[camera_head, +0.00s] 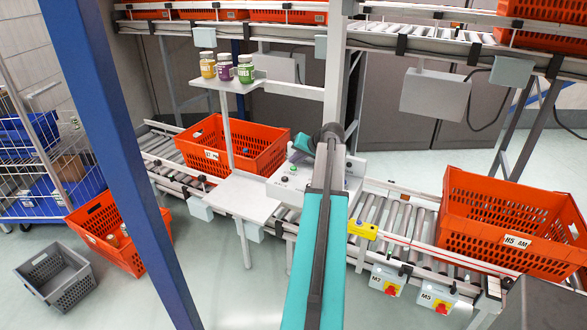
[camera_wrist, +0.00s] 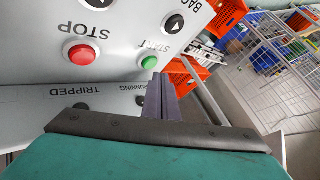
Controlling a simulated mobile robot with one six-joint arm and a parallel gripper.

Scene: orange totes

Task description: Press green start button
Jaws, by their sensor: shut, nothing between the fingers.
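The green start button (camera_wrist: 149,62) sits on a light grey control panel (camera_wrist: 115,58) in the wrist view, beside its START label. My gripper (camera_wrist: 159,76) is shut and empty, its fingertips just below and right of the button in the picture. I cannot tell whether they touch the panel. A red STOP button (camera_wrist: 82,54) is to the left. The TRIPPED and RUNNING labels are nearer my gripper's base. In the head view, the control panel (camera_head: 286,184) stands at mid-frame beside my arm, which hides part of it; my fingertips cannot be made out there.
Two black arrow buttons show near the top of the panel in the wrist view. In the head view, an orange tote (camera_head: 215,150) stands on the conveyor left of the panel, another (camera_head: 480,235) to the right. A shelf (camera_head: 222,84) with three jars is above. A blue post (camera_head: 120,150) crosses the left.

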